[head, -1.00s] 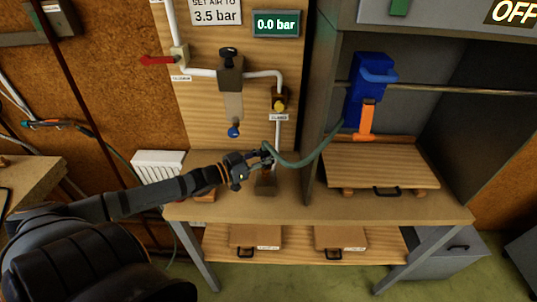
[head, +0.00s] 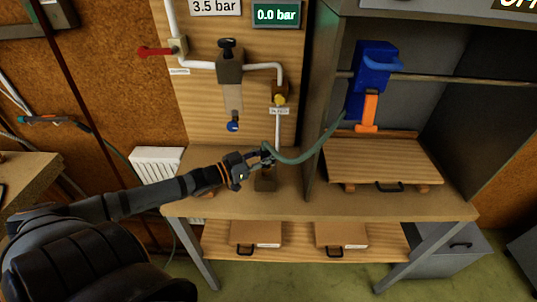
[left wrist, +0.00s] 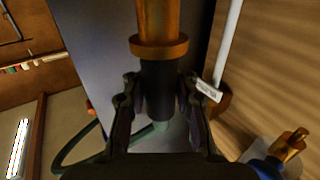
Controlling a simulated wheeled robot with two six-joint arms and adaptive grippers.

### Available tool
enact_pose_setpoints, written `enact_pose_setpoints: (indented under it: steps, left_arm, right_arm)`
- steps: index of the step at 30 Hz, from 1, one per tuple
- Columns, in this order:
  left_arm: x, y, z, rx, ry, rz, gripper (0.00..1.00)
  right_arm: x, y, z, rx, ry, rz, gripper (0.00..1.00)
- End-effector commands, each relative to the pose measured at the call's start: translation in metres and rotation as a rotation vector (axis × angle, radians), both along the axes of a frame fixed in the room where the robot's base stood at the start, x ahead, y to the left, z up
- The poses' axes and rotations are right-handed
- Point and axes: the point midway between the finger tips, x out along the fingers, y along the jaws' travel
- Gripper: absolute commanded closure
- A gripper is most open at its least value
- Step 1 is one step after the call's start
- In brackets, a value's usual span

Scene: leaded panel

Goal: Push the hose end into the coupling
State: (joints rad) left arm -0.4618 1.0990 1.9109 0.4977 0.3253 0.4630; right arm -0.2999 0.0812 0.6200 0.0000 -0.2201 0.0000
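My left gripper (head: 263,155) is above the bench, in front of the wooden panel. The left wrist view shows its fingers (left wrist: 160,106) shut on the black sleeve of the hose end (left wrist: 159,88). The teal hose (head: 308,156) leaves the gripper and curves right to the blue holder. A brass-coloured cylinder with a wider collar, which looks like the coupling (left wrist: 159,46), lines up with the sleeve. They show no gap, but I cannot tell how deep the sleeve sits. A brown block (head: 265,180) stands on the bench below the gripper. My right gripper is not in view.
A white pipe (head: 278,130) runs down the panel beside my gripper. A filter with a blue knob (head: 232,126) hangs above it. The cabinet's upright side (head: 318,120) stands to the right. The pressure display (head: 277,15) reads 0.0 bar. The front of the bench (head: 330,207) is clear.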

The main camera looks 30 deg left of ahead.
Motion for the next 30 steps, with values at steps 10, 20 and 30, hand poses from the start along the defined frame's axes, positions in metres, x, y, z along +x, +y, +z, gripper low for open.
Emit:
enact_pose_setpoints:
  steps: [10,20,30]
  left_arm:
    - [0.0,0.0,0.001,0.0,0.0,0.0,0.48]
    - [0.0,0.0,0.001,0.0,0.001,0.0,0.48]
    - [0.0,0.0,0.055,0.0,0.001,-0.001,0.48]
  right_arm:
    - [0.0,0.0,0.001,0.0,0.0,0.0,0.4]
    - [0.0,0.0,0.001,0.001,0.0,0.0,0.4]
    - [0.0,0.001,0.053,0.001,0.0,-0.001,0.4]
